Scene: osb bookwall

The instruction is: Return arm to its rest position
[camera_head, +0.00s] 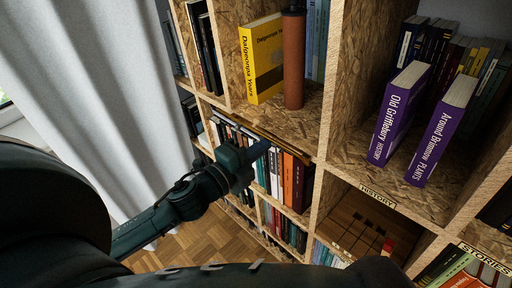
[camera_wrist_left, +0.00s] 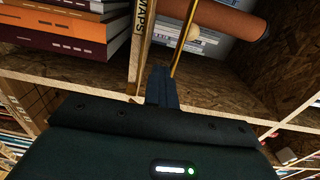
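My left arm comes in from the left in the head view. Its gripper (camera_head: 260,149) is in front of the bookshelf (camera_head: 330,110), below the compartment with the yellow book (camera_head: 262,58). In the left wrist view the fingers (camera_wrist_left: 162,84) lie close together and look shut, with nothing visible between them. They show in front of the shelf's edge, and a gap to it cannot be judged. My right gripper does not show in either view.
A brown cylinder (camera_head: 293,62) stands beside the yellow book; it also shows in the left wrist view (camera_wrist_left: 232,14). Two purple books (camera_head: 400,112) stand at the right. A grey curtain (camera_head: 95,85) hangs at the left, above parquet floor (camera_head: 200,242).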

